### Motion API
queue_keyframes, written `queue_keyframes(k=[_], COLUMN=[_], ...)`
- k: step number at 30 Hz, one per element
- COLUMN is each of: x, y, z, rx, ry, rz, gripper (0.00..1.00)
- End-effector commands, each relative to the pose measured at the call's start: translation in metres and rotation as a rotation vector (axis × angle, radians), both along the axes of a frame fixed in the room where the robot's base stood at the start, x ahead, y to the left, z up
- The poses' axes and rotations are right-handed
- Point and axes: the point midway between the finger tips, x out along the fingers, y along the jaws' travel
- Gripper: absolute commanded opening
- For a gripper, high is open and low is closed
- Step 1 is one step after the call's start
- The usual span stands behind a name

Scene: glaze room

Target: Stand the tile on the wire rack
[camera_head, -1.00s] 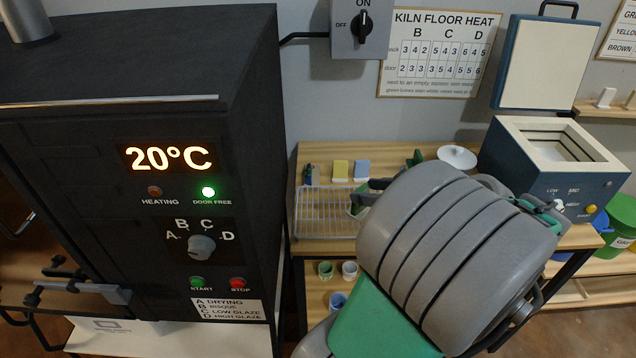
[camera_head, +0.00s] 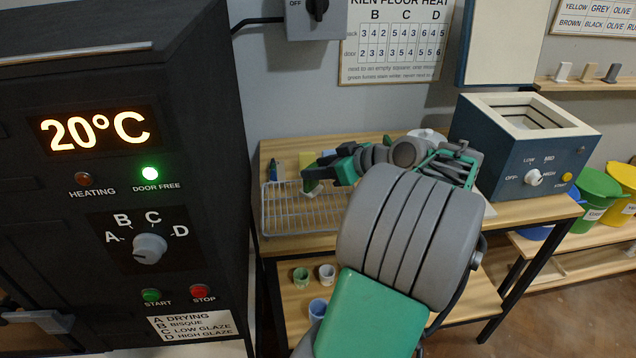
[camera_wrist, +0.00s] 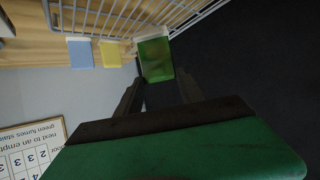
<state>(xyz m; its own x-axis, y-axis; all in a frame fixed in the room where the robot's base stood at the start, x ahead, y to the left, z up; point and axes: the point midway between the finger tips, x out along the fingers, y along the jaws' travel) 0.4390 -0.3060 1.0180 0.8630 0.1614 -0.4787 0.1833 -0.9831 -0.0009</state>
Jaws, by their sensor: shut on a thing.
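My gripper (camera_wrist: 160,82) is shut on a green tile (camera_wrist: 154,58) with a pale edge, held at the fingertips in the wrist view. In the head view my gripper (camera_head: 322,176) is over the back right part of the wire rack (camera_head: 285,222), and the tile (camera_head: 311,186) shows small below it. The rack's wires (camera_wrist: 130,14) also cross the top of the wrist view, close to the tile. I cannot tell whether the tile touches the rack.
A yellow tile (camera_wrist: 110,54) and a blue tile (camera_wrist: 80,53) stand behind the rack. A small blue kiln (camera_head: 520,150) stands on the table's right. A large black kiln (camera_head: 120,200) is close on the left. Cups (camera_head: 318,308) stand on the shelf below.

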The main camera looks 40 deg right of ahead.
Motion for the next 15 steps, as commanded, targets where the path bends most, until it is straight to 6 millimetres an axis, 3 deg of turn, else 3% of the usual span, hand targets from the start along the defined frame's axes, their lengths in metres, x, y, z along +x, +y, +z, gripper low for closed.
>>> queue_keyframes(k=[3, 7, 15], x=[0.01, 0.009, 0.008], y=[-0.002, -0.002, -0.003], z=[-0.016, -0.037, -0.042], rx=[0.003, 0.002, -0.002], ry=[0.002, 0.001, 0.0], rz=[0.0, -0.001, -0.001], gripper=[0.0, 0.0, 0.0])
